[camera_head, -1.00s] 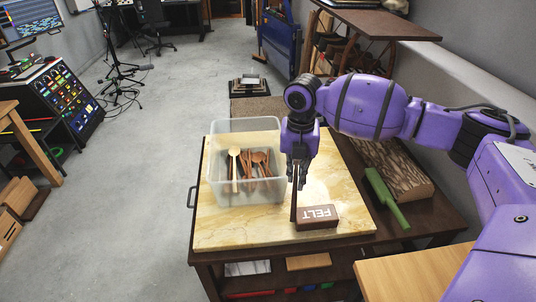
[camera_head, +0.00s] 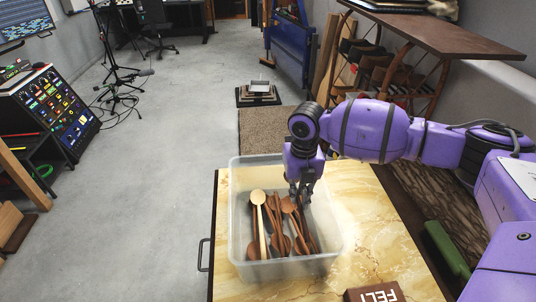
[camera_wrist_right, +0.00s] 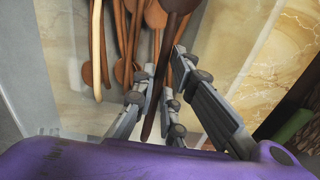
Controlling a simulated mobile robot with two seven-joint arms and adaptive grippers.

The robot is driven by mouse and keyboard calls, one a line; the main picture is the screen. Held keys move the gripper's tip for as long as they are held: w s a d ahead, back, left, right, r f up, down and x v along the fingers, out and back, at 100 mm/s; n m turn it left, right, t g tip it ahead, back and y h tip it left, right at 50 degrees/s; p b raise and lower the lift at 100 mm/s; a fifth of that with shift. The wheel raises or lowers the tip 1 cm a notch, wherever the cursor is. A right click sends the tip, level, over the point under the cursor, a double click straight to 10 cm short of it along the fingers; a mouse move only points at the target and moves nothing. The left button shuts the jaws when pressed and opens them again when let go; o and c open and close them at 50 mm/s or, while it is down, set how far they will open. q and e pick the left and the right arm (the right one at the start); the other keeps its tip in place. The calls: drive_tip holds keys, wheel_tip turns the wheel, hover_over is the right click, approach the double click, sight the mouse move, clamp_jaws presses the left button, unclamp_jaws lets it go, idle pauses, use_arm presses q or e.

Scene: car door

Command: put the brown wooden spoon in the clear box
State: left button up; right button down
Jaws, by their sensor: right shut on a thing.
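The clear box (camera_head: 236,232) stands on the marble-patterned board, with several brown spoons (camera_head: 274,215) and one pale spoon (camera_head: 258,200) inside. My right gripper (camera_head: 302,196) is over the right part of the box, pointing down. In the right wrist view, my right gripper (camera_wrist_right: 163,68) is shut on a brown wooden spoon (camera_wrist_right: 156,80), its handle between the fingers and its bowl at the top edge. Other spoons lie behind it. In the head view I cannot clearly separate the held spoon from those in the box. My left gripper is not in view.
A brown block marked FELT (camera_head: 376,292) lies at the front of the marble-patterned board (camera_head: 375,225). A green brush-like object (camera_head: 446,248) lies to the right. The board is clear between the box and the block.

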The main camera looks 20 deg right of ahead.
sight(299, 198)
drive_tip(key=f, duration=0.3)
drive_tip(key=shift+s+f, duration=0.2)
drive_tip(key=shift+s, duration=0.05)
drive_tip(key=shift+f, duration=2.45)
drive_tip(key=c, duration=1.8)
unclamp_jaws()
drive_tip(key=shift+f, duration=0.1)
wheel_tip(299, 198, up, 12)
drive_tip(key=shift+r, duration=0.2)
